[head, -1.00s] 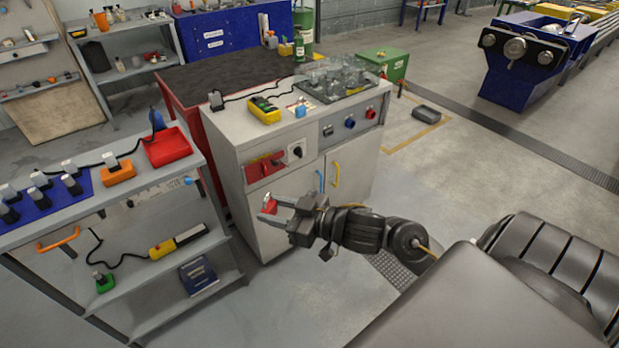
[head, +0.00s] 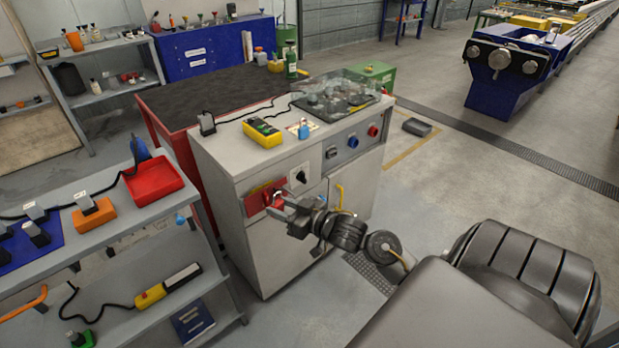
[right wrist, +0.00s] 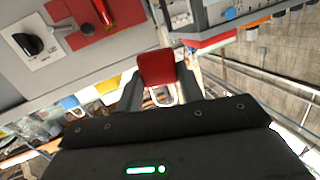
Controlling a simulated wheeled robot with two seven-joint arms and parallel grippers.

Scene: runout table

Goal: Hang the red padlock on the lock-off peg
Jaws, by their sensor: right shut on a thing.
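The red padlock (right wrist: 158,68) is between the two fingers of my right gripper (right wrist: 160,85) in the right wrist view, its metal shackle (right wrist: 163,98) toward the palm. In the head view my right gripper (head: 276,207) is in front of the grey cabinet, by the red lock-off panel (head: 257,198); the padlock is hard to tell from the panel there. In the right wrist view the panel (right wrist: 88,38) is up and left of the padlock, apart from it in the picture. A small dark peg-like part (right wrist: 62,29) shows on it; I cannot tell if this is the peg. My left gripper is not in view.
A black rotary switch (head: 298,177) sits beside the panel. A grey shelf (head: 120,232) with a red tray (head: 153,180) stands at the left. The floor right of the cabinet is partly clear.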

